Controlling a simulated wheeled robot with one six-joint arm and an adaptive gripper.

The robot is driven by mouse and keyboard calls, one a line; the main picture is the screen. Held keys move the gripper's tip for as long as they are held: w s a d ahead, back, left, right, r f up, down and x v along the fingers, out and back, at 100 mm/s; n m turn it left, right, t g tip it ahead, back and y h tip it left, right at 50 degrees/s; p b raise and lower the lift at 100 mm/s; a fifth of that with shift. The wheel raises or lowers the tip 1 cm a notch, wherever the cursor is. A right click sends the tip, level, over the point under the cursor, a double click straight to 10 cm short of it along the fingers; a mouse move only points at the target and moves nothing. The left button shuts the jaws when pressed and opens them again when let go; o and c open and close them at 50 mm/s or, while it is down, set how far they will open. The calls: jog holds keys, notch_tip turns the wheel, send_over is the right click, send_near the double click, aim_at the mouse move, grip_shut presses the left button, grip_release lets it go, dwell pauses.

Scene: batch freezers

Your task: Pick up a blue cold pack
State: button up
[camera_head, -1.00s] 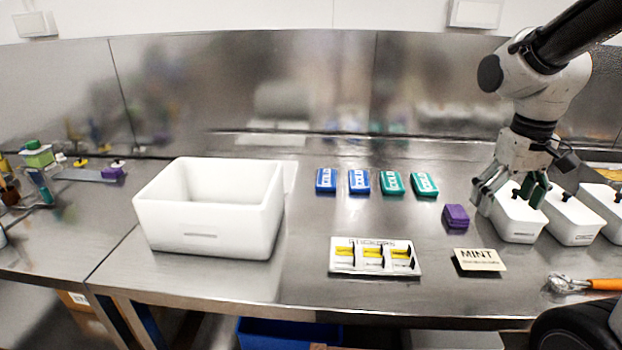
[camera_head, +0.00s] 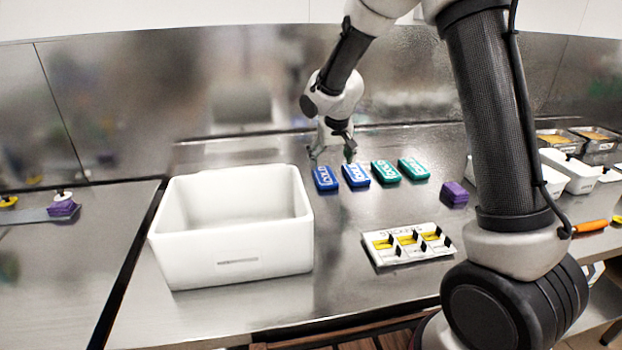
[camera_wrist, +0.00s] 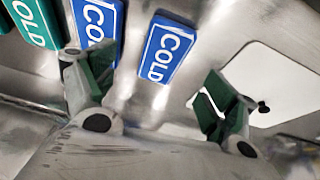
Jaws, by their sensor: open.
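Two blue cold packs with white "COLD" lettering lie flat on the steel counter. In the head view they are the left blue pack (camera_head: 325,178) and the right blue pack (camera_head: 355,175). My gripper (camera_head: 332,155) is open and empty just behind and above them. In the wrist view both packs show beyond my spread fingers (camera_wrist: 155,100). One blue pack (camera_wrist: 168,50) lies between the fingers' directions, and the other (camera_wrist: 97,20) is beyond the left finger, cut by the top edge.
Two green packs (camera_head: 385,171) (camera_head: 413,168) lie to the right of the blue ones. A large white bin (camera_head: 232,250) stands left, in front of them. A white sectioned tray (camera_head: 408,245) and a purple block (camera_head: 455,193) lie nearby.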

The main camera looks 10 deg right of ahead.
aim_at(325, 174)
jog(key=shift+w, duration=0.2)
jog(key=shift+w+f+m, duration=0.1)
jog(key=shift+f+m, duration=0.1)
jog(key=shift+m, duration=0.1)
jog(key=x, duration=0.7)
jog(key=shift+w+a, duration=0.25)
jog(key=shift+a, duration=0.05)
jog(key=c, duration=1.2)
